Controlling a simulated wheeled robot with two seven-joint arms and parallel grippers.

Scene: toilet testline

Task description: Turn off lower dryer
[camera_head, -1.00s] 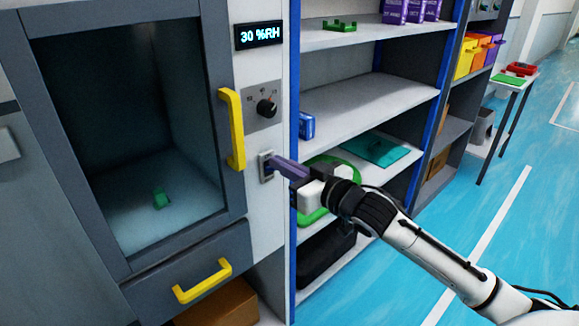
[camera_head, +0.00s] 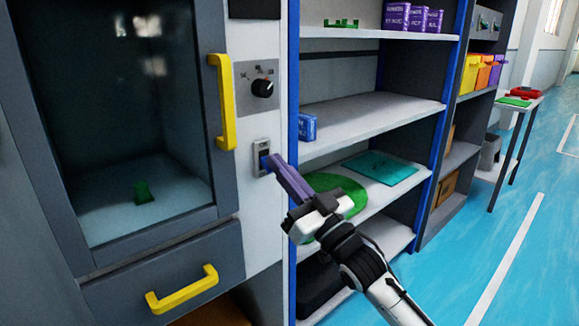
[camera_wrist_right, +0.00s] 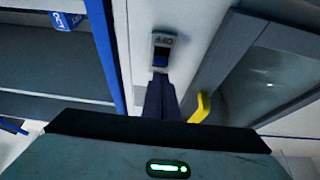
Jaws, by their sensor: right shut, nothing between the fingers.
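The dryer (camera_head: 230,190) is a grey and white cabinet with a glass door at the left of the head view. Its display (camera_head: 254,9) at the top is dark. A small power switch (camera_head: 261,146) sits on its front panel below the black knob (camera_head: 262,88). Contact cannot be told for certain. My left gripper is not in view.
Yellow handles are on the door (camera_head: 222,100) and the drawer (camera_head: 182,290). A blue-posted shelf (camera_head: 370,118) stands right beside the dryer, holding a green disc (camera_head: 345,185) and a teal sheet (camera_head: 380,168). Open blue floor (camera_head: 480,240) lies to the right.

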